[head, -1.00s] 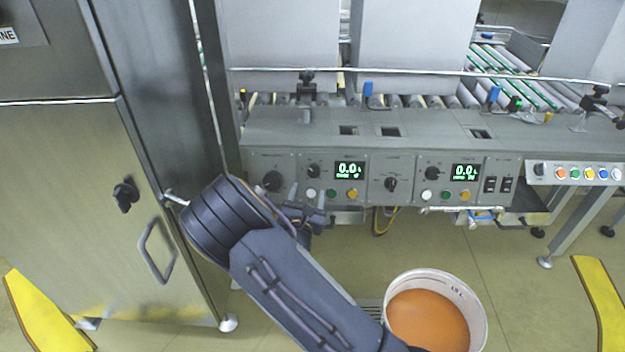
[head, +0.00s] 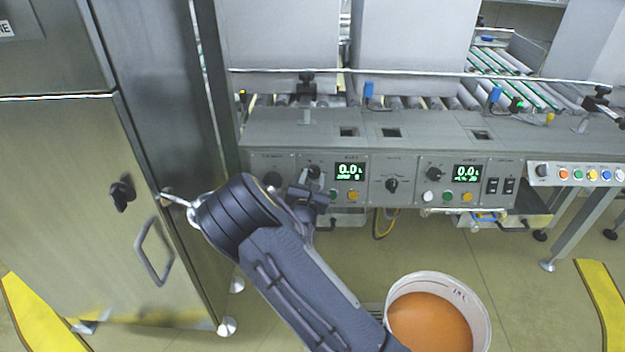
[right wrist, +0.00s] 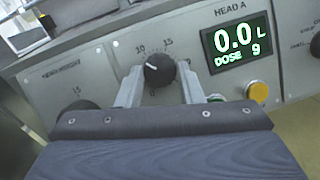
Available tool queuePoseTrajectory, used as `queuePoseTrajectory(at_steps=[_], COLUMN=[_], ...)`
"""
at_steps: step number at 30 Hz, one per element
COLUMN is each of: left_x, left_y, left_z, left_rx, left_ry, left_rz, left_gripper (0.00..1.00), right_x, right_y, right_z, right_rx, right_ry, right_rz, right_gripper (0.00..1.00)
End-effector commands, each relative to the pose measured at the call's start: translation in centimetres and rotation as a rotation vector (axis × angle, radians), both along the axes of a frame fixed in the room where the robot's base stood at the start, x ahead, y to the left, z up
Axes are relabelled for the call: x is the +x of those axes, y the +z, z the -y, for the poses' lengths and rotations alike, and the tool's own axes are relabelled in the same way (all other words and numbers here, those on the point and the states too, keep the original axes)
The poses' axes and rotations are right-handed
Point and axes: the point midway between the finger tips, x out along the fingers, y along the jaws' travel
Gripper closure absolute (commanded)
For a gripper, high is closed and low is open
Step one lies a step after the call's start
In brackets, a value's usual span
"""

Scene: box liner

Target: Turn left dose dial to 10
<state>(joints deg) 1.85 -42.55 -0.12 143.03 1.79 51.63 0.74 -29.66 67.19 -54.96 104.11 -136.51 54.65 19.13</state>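The left dose dial (right wrist: 158,70) is a black knob with a white pointer line on the HEAD A panel. Its pointer leans up and left, toward the 10 mark. The green display (right wrist: 238,44) beside it shows 0.0 L and a line that looks like DOSE 9. My right gripper (right wrist: 160,88) is open, with one finger on each side of the dial; I cannot tell whether they touch it. In the head view, the dial (head: 314,171) shows just above the right gripper (head: 312,186). My left gripper is not in view.
A yellow button (right wrist: 257,90) sits below the display. A larger black knob (head: 272,180) is left of the dial, and the right dose dial (head: 435,173) is farther right. A steel cabinet (head: 100,200) stands at the left. A bucket of orange material (head: 440,310) stands below.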

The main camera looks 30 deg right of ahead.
Motion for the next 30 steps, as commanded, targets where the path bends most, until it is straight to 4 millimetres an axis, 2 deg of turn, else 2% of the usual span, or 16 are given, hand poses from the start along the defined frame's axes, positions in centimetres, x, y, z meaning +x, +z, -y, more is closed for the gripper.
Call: queuePoseTrajectory(at_steps=[1, 5, 12, 16, 26, 27, 30], left_x=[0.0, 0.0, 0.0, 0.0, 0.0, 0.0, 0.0], left_y=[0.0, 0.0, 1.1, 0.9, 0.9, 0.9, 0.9], left_z=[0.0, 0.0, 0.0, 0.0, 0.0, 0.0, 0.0], left_rx=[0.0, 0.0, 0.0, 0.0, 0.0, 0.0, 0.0], left_ry=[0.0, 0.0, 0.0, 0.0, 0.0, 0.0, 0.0], left_rz=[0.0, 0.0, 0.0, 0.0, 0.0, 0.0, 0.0], left_gripper=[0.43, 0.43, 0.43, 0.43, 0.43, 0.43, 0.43], right_x=[0.0, 0.0, 0.0, 0.1, 0.0, 0.0, 0.1], right_y=[0.0, 0.0, 0.2, 0.0, 0.0, -0.1, 0.0], right_z=[0.0, 0.0, 0.1, 0.0, -0.1, -0.1, -0.1], right_rx=[0.0, 0.0, 0.127, 0.222, 0.244, 0.244, 0.243], right_ry=[0.0, -0.001, -0.052, -0.091, -0.102, -0.102, -0.101], right_rz=[0.0, 0.0, 0.075, 0.132, 0.145, 0.145, 0.146], right_gripper=[0.74, 0.89, 0.89, 0.89, 0.89, 0.61, 0.48])
